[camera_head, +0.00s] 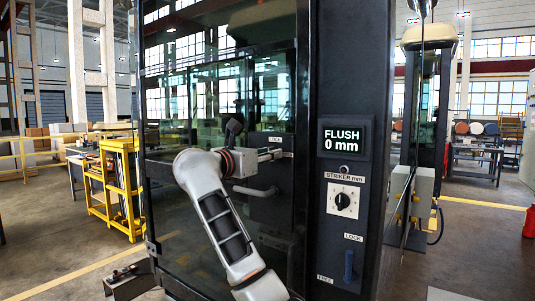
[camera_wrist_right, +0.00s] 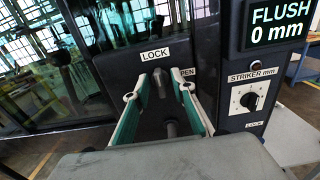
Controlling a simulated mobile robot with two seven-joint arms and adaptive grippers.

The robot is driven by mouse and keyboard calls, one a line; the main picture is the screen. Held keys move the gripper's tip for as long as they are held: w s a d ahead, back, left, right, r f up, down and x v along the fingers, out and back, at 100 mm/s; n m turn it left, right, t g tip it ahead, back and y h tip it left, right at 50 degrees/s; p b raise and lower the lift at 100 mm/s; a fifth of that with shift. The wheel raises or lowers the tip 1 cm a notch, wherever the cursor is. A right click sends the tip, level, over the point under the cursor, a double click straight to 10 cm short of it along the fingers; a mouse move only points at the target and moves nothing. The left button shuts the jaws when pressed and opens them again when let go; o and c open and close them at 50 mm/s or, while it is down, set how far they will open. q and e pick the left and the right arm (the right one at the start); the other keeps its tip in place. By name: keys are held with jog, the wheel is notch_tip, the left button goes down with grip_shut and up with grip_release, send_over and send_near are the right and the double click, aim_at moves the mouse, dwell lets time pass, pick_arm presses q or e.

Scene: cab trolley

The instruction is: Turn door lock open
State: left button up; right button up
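The door's lock (camera_wrist_right: 160,82) is a small dark knob or lever under a white LOCK label (camera_wrist_right: 154,55) in the right wrist view. A second label beside it, partly hidden by a finger, reads "PEN". My right gripper (camera_wrist_right: 163,90) is open, its two green-padded fingers on either side of the lock. I cannot tell whether they touch it. In the head view my right gripper (camera_head: 268,156) is at the door below the LOCK label (camera_head: 275,140) and hides the lock. My left gripper is not in view.
To the right, a dark post carries a display (camera_head: 344,140) reading FLUSH 0 mm, a striker dial (camera_head: 343,200) and a blue lever (camera_head: 348,266) between LOCK and FREE. A yellow shelf (camera_head: 120,185) stands at left.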

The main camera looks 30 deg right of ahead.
grip_shut()
